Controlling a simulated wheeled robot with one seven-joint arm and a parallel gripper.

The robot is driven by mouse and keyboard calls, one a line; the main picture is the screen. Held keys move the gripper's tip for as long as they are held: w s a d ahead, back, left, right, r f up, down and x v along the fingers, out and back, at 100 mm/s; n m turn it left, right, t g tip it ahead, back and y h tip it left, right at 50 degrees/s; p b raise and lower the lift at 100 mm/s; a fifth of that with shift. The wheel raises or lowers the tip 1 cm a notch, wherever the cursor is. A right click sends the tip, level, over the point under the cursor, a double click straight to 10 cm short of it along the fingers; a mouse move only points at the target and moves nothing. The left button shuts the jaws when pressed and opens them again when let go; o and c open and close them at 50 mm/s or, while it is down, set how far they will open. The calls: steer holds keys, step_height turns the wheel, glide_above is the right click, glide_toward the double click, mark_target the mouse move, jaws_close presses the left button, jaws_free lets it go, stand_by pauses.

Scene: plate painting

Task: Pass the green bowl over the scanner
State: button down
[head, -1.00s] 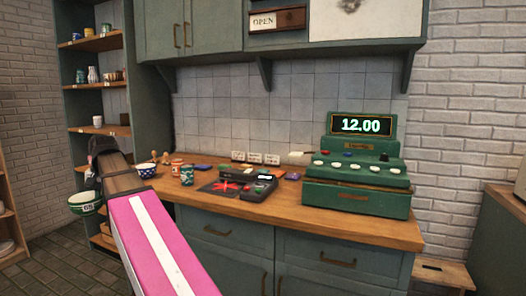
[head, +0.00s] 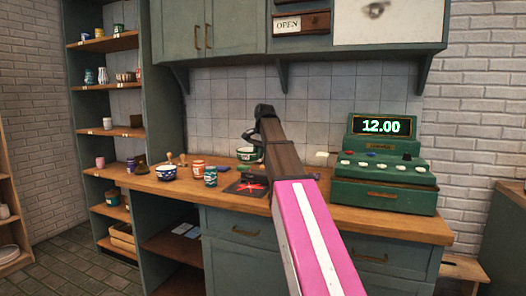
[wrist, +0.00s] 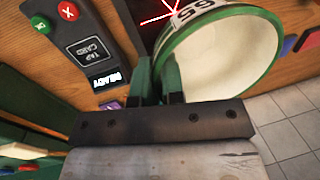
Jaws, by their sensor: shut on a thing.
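The green bowl (head: 247,155), with a white inside and a band marked 65, is held in my gripper (head: 258,142) above the counter. In the wrist view the bowl (wrist: 228,55) is tilted, its open side facing the camera, and my gripper (wrist: 158,72) is shut on its rim. The scanner (head: 240,189) is a dark plate with red crossing lines on the counter. In the wrist view part of the scanner (wrist: 152,8) shows beside the bowl's rim, the rest hidden behind it. In the head view my arm hides part of the scanner's right side.
A card terminal (wrist: 95,45) lies close to the scanner. A green cash register (head: 385,180) showing 12.00 stands at the right. A blue patterned bowl (head: 166,172), a red cup (head: 197,168) and a green cup (head: 210,176) stand left of the scanner.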

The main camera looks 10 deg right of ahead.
steer(key=shift+w+d+r+m, duration=0.3)
steer(key=shift+w+r, duration=0.35)
steer(key=shift+w, duration=0.1)
steer(key=shift+a+f, duration=0.1)
steer(key=shift+f, duration=2)
steer(key=shift+r, duration=0.1)
steer(key=shift+r, duration=2.5)
